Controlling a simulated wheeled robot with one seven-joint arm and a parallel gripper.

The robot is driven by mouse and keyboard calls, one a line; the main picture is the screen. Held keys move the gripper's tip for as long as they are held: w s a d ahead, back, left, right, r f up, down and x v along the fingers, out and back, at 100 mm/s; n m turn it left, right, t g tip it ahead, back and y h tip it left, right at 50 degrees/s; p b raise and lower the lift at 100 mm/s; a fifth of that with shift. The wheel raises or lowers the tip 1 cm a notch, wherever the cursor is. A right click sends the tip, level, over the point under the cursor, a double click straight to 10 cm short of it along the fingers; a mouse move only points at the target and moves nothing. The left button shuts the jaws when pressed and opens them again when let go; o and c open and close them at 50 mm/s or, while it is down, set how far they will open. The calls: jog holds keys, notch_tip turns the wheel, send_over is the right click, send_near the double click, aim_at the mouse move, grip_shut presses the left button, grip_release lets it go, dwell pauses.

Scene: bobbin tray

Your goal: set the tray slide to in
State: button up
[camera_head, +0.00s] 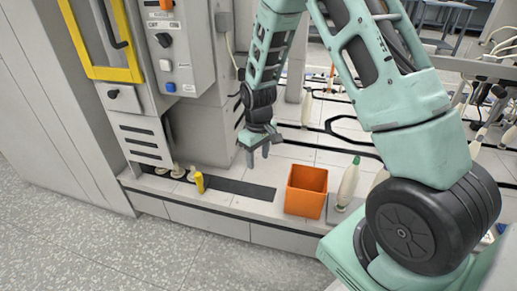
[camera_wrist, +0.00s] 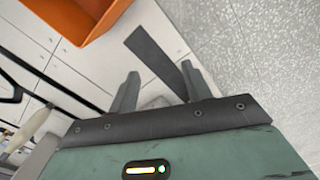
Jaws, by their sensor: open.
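A dark flat strip (camera_head: 245,189) runs along the pale ledge, and a yellow upright piece (camera_head: 200,182) stands at its left end. I cannot tell for sure which part is the tray slide. Several small pale bobbin-like pieces (camera_head: 178,171) stand left of the yellow piece, at the machine's foot. My gripper (camera_head: 258,158) is open and empty above the ledge, right of the yellow piece and apart from it. In the wrist view the open fingers (camera_wrist: 160,77) point toward the dark strip (camera_wrist: 152,52); the yellow piece is not seen there.
An orange bin (camera_head: 305,192) stands on the ledge right of my gripper; it also shows in the wrist view (camera_wrist: 75,22). A grey control box (camera_head: 178,45) and yellow-framed door (camera_head: 110,73) rise at left. Speckled floor lies in front.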

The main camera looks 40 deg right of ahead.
aim_at(201, 180)
jog(key=r+m, duration=0.1)
jog(key=m, duration=0.1)
jog(key=s+a+r+m, duration=0.1)
jog(key=shift+s+m+p, duration=0.2)
jog(key=shift+m+p, duration=0.1)
jog(key=shift+m, duration=0.1)
jog(key=shift+f, duration=0.1)
jog(key=shift+c, duration=0.2)
